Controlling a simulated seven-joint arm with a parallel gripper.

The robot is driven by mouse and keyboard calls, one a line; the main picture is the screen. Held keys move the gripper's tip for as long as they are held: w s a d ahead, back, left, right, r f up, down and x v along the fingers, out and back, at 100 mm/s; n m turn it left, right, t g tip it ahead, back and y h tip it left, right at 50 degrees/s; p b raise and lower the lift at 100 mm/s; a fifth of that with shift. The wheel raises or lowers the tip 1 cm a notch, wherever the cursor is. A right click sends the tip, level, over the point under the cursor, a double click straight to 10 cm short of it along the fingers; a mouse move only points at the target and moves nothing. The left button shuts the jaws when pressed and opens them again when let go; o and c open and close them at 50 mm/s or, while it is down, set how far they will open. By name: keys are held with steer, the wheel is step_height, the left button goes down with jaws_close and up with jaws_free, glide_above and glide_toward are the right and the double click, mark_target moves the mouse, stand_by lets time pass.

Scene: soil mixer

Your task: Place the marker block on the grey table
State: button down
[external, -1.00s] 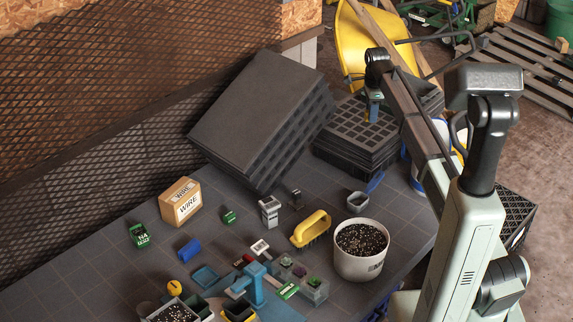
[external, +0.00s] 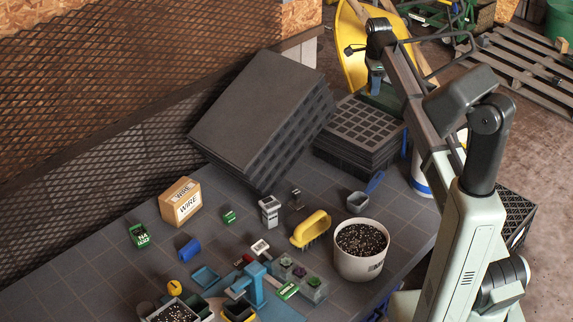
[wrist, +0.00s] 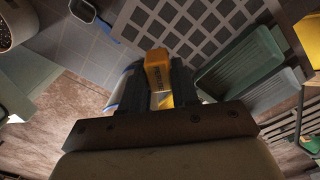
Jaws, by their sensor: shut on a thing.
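My gripper (external: 375,88) is high at the back right, by the far edge of the black tray stack. The block is hard to make out in the external view. The grey tiled table (external: 85,270) lies lower and to the left; part of it shows at upper left in the wrist view (wrist: 98,62). The gripper is clear of its surface.
A stack of black grid trays (external: 362,128) stands at the table's back right. A large tilted tray stack (external: 255,110) leans left of it. Bare table lies at left.

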steer(key=s+a+n, duration=0.4)
steer(key=s+a, duration=0.2)
steer(key=a, duration=0.8)
steer(key=n, duration=1.3)
glide_above(238, 253)
step_height(238, 253, down, 19)
steer(key=shift+f, duration=5.45)
steer(key=shift+f, duration=0.15)
steer(key=c, duration=0.8)
jaws_free()
steer(key=shift+c, duration=0.2)
